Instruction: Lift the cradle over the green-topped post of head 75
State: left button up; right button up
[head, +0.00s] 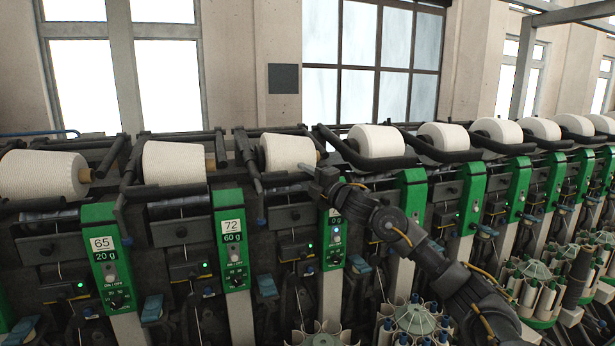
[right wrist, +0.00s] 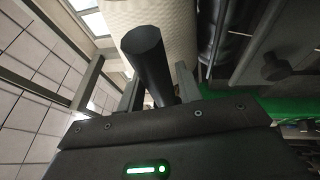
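The head under my right arm carries a white yarn cone (head: 287,152) in its dark cradle (head: 250,160). Its green-topped post (head: 335,240) stands below, and my forearm hides its number. My right gripper (head: 308,169) is at the right front of this cradle, at the height of its handle bar (head: 285,178). In the right wrist view a dark rod-like handle (right wrist: 150,60) lies between the two fingers (right wrist: 158,88), with the cone behind it. I cannot tell whether the fingers press on it. My left gripper is not in view.
Posts labelled 65 (head: 102,245) and 72 (head: 233,230) stand to the left, each with a cone and cradle above. More green posts (head: 470,195) and cones run off to the right. Round bobbin magazines (head: 415,318) stand low in front.

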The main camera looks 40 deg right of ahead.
grip_shut()
jog(key=r+p, duration=0.1)
jog(key=r, duration=0.2)
jog(key=r+p, duration=0.2)
jog(key=s+r+p, duration=0.1)
jog(key=r+p, duration=0.1)
jog(key=r, duration=0.1)
jog(key=shift+a+r, duration=0.1)
jog(key=shift+r, duration=0.2)
jog(key=shift+a+r, duration=0.1)
jog(key=shift+f, duration=0.25)
jog(key=shift+o, duration=1.3)
grip_release()
jog(key=shift+s, duration=0.1)
